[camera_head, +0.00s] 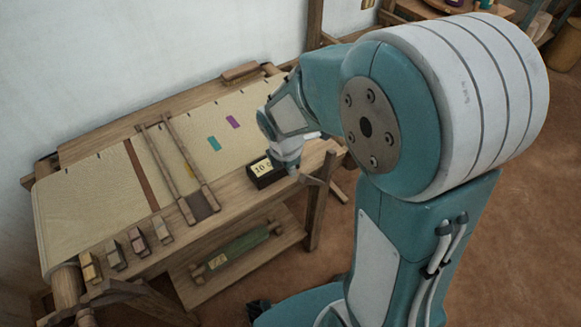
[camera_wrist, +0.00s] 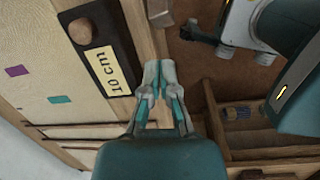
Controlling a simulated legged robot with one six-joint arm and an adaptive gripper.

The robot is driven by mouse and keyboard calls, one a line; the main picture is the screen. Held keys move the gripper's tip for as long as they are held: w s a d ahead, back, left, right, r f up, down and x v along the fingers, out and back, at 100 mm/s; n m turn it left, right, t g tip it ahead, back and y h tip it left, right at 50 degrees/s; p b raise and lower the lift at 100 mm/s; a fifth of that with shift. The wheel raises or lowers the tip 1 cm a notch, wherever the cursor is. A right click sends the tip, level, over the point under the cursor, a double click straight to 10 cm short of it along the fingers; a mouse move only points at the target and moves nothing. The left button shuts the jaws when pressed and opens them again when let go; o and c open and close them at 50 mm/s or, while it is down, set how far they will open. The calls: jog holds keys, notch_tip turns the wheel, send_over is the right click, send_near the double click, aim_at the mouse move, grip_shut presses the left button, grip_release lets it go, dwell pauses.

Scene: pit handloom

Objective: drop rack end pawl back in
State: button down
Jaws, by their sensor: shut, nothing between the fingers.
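My gripper (camera_head: 291,170) is at the right end of the loom's front beam, pointing down. In the wrist view its fingers (camera_wrist: 159,66) are together with nothing between them, over the beam's edge. A wooden arm (camera_head: 316,181) juts out from the beam end just right of the gripper; I cannot tell whether it is the rack end pawl. A small greyish piece (camera_wrist: 160,12) shows at the beam's edge in the wrist view, apart from the fingertips; its identity is unclear too.
A black block labelled "10 cm" (camera_head: 262,181) sits on the beam close beside my gripper; it also shows in the wrist view (camera_wrist: 122,38). Cream cloth (camera_head: 85,205) covers the loom. Several small blocks (camera_head: 138,240) line the front left. A green roll (camera_head: 237,248) lies on the lower shelf.

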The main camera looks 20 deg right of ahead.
jog(key=f, duration=0.4)
jog(key=d+f, duration=0.1)
jog(key=f, duration=0.1)
jog(key=shift+w+f, duration=0.4)
jog(key=shift+d+r, duration=0.1)
jog(key=shift+w+d+r+y, duration=0.1)
jog(key=shift+d+r+y, duration=0.1)
jog(key=shift+y, duration=0.1)
jog(key=shift+w+d+r+y, duration=0.1)
jog(key=shift+d+r+y, duration=0.25)
jog(key=shift+y, duration=0.05)
jog(key=shift+w+d+r+g, duration=0.1)
jog(key=shift+d+r+g, duration=0.1)
jog(key=shift+d+g, duration=0.1)
jog(key=shift+w+d+r+g+y, duration=0.2)
jog(key=shift+d+r+y, duration=0.15)
jog(key=shift+d+y, duration=0.2)
jog(key=shift+w+d+r+g+y, duration=0.15)
jog(key=shift+d+r+y, duration=0.15)
jog(key=shift+d+y, duration=0.25)
jog(key=w+d+r+y, duration=0.1)
jog(key=w+d+y, duration=0.1)
jog(key=d, duration=0.5)
jog(key=shift+w+d+r, duration=0.2)
jog(key=shift+r, duration=0.1)
